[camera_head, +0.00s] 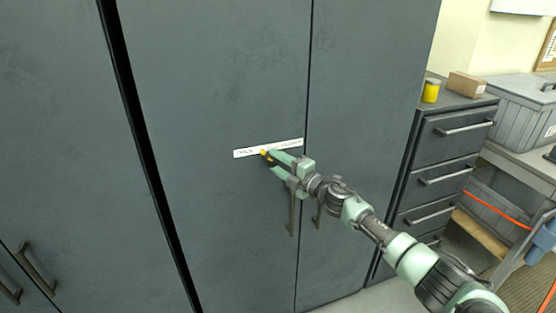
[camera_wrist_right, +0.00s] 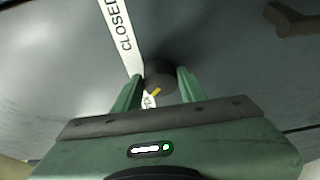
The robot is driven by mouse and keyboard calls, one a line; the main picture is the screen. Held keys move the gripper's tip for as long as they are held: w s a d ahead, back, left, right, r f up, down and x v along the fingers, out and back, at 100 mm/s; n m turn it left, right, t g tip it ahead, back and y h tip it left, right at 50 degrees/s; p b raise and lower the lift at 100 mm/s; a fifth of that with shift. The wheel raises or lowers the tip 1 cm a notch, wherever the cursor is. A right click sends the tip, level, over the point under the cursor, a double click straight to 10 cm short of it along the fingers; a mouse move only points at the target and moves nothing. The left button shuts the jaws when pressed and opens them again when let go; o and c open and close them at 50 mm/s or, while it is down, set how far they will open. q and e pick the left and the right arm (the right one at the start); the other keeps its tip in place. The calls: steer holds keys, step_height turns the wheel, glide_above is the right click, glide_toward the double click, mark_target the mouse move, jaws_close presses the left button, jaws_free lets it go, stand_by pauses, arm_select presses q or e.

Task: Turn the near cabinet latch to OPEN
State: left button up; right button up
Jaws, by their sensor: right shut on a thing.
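The near cabinet (camera_head: 215,70) is dark grey with two tall doors. A white label strip (camera_head: 245,153) runs across its left door, and in the right wrist view the strip (camera_wrist_right: 122,30) reads CLOSED at one end. The latch is a dark round knob (camera_wrist_right: 160,76) with a yellow pointer, and the yellow part (camera_head: 264,152) shows in the head view beside my fingertips. My right gripper (camera_head: 270,160) is shut on the latch, with one finger on each side of it in the wrist view (camera_wrist_right: 158,88). The pointer's exact setting is hard to read. My left gripper is not in view.
Vertical door handles (camera_head: 292,215) hang just below my right gripper. A drawer unit (camera_head: 440,150) with a yellow can (camera_head: 431,91) and a cardboard box (camera_head: 466,85) stands to the right. Another cabinet with handles (camera_head: 36,268) is at left.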

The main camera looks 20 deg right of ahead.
stand_by(0.4)
steer(key=o, duration=1.4)
steer(key=shift+c, duration=0.2)
steer(key=shift+s, duration=0.1)
steer(key=b+v, duration=0.1)
steer(key=v, duration=0.6)
steer(key=shift+s, duration=0.25)
steer(key=shift+d, duration=0.15)
